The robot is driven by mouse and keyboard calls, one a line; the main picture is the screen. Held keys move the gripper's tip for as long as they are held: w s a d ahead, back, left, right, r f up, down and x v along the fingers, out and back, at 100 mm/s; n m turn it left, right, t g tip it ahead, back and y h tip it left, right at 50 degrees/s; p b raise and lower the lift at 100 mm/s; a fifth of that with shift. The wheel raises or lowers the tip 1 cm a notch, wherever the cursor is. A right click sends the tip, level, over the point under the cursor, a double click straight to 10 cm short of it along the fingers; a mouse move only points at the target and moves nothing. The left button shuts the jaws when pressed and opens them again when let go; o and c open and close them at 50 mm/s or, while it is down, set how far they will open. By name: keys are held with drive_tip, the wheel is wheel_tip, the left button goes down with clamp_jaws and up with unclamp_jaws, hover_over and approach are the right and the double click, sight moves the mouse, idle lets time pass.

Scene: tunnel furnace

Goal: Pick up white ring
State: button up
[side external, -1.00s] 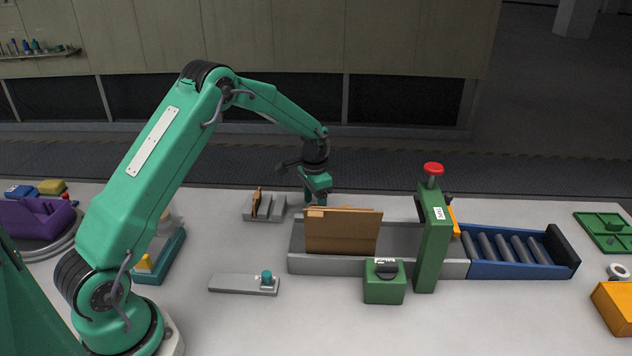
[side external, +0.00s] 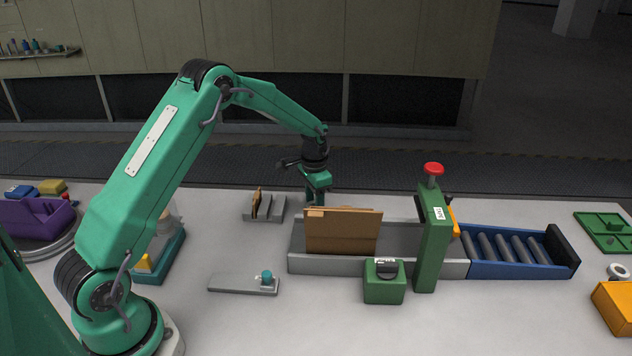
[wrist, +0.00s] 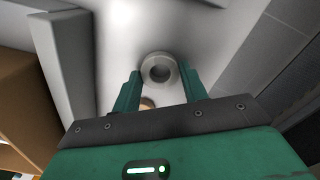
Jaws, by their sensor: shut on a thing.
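The white ring (wrist: 147,74) shows in the wrist view as a pale round ring with a dark centre. It lies between the fingertips of my gripper (wrist: 158,88), and the gripper is shut on it. In the side view my gripper (side external: 315,198) points down behind the brown panel on the grey trough. The ring is hidden there, and I cannot tell how far it is from the table. A small tan piece (wrist: 147,103) shows between the fingers, nearer the palm.
The brown panel (side external: 342,231) stands close to my gripper on the right. A slotted grey holder (side external: 277,209) is to its left. A green post (side external: 432,240) with a red knob and a blue roller bed (side external: 509,273) stand farther right.

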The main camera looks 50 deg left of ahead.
wheel_tip(320, 180, up, 6)
drive_tip(key=shift+r, duration=0.25)
idle(0.8)
